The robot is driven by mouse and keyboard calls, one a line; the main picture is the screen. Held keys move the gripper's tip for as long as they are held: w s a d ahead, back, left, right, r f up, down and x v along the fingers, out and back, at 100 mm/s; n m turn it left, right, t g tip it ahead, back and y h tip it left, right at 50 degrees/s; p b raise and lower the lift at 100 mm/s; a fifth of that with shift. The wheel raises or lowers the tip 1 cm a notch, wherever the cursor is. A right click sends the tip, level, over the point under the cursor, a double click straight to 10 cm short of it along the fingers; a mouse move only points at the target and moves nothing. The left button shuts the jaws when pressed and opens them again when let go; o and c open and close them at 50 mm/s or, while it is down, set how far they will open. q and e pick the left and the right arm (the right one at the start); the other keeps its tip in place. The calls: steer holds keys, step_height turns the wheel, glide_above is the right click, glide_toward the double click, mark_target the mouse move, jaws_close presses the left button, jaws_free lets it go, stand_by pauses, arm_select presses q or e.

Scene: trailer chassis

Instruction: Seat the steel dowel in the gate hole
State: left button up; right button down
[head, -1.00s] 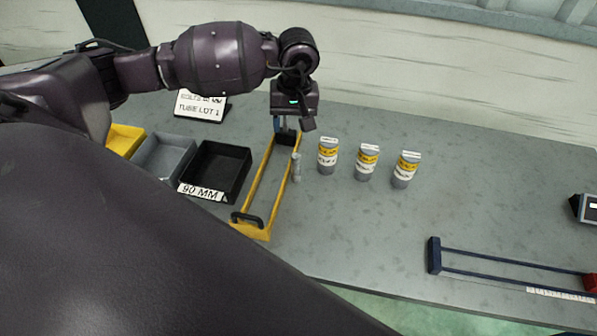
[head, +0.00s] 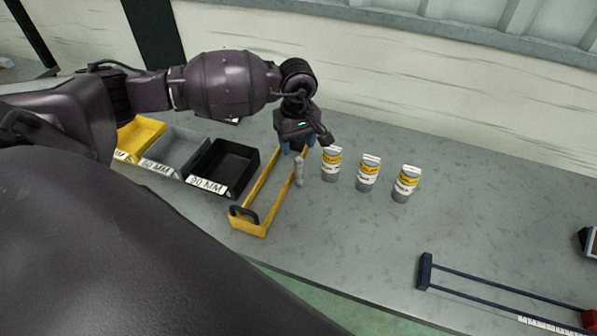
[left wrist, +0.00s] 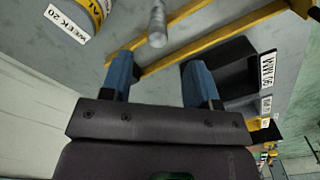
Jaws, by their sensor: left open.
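The steel dowel (head: 298,172) is a small grey cylinder at the right rail of a yellow frame (head: 262,228) with a black handle. I cannot tell whether it stands in a hole or beside the rail. My left gripper (head: 296,149) is open above the far end of the frame, which it hides, just beyond the dowel. In the left wrist view the dowel (left wrist: 157,26) shows at the top, ahead of the gap between the blue fingers (left wrist: 160,78), apart from both. I cannot make out a gate hole. My right gripper is not in view.
Three labelled cans (head: 368,173) stand right of the frame, the nearest close to my gripper. Black (head: 222,168), grey (head: 176,152) and yellow (head: 139,138) bins stand left. A dark blue railed fixture (head: 425,272) lies front right. The middle table is clear.

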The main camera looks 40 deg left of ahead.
mark_target(299, 168)
arm_select(q)
steer(key=f, duration=0.3)
steer(key=f+p, duration=0.1)
steer(key=f, duration=0.5)
steer(key=shift+d, duration=0.25)
steer(key=shift+w+r, duration=0.1)
jaws_close()
